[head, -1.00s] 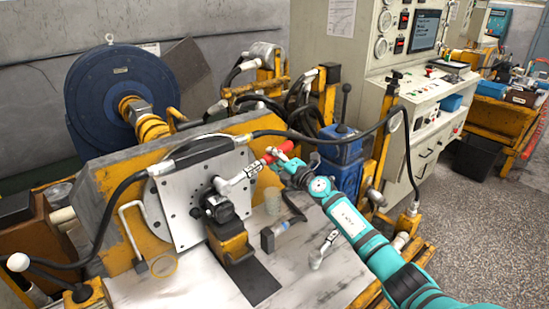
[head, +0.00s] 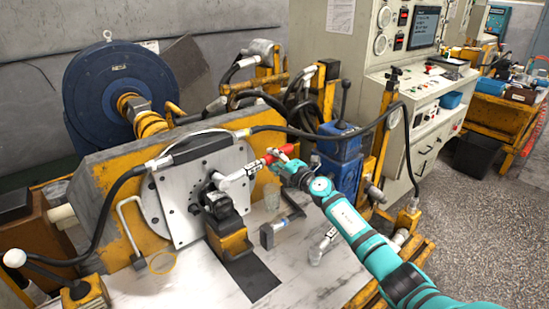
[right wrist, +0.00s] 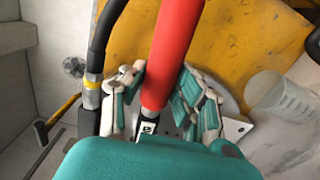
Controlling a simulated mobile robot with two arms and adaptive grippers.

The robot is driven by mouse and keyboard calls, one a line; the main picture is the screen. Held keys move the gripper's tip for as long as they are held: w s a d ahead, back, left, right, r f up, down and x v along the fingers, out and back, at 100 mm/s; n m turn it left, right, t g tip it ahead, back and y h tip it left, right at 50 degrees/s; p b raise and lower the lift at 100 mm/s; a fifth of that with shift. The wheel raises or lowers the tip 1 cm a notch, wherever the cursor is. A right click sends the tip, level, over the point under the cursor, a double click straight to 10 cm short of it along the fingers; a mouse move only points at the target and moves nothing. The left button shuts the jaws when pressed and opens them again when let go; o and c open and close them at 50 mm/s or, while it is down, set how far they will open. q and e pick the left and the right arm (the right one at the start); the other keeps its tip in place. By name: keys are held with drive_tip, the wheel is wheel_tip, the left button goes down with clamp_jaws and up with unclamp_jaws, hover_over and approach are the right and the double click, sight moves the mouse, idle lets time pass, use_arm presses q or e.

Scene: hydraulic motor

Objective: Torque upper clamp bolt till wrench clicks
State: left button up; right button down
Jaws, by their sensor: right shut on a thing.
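The torque wrench has a red handle (head: 278,153) and a silver head (head: 222,181). Its head is at the top of the black clamp (head: 219,207) in front of the silver plate (head: 180,220). The upper clamp bolt is hidden by the wrench head, so I cannot see how they fit. In the right wrist view, the red handle (right wrist: 172,55) runs between the fingers of my right gripper (right wrist: 160,98). My left gripper is not in view.
A black hose (head: 335,138) arches behind and above my right arm. A clear cup (head: 271,197) and a small tool (head: 272,231) stand or lie on the bench below the wrench. A bent grey handle (head: 127,225) is at the left. The bench's front is mostly clear.

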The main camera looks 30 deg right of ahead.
drive_tip(key=shift+w+m, duration=0.1)
drive_tip(key=shift+m, duration=0.2)
wheel_tip(320, 180, down, 3)
drive_tip(key=shift+r+m+b, duration=0.15)
drive_tip(key=shift+m+b, duration=0.45)
drive_tip(key=shift+m, duration=0.2)
idle(0.6)
drive_tip(key=shift+a+f+m+b, duration=0.15)
drive_tip(key=shift+f+m+b, duration=0.2)
drive_tip(key=shift+f, duration=0.45)
drive_tip(key=shift+a+f+m+b, duration=0.15)
drive_tip(key=shift+f+m, duration=0.3)
drive_tip(key=shift+f, duration=0.3)
drive_tip(key=shift+f, duration=0.15)
drive_tip(key=shift+r+p, duration=0.3)
drive_tip(key=shift+p, duration=0.05)
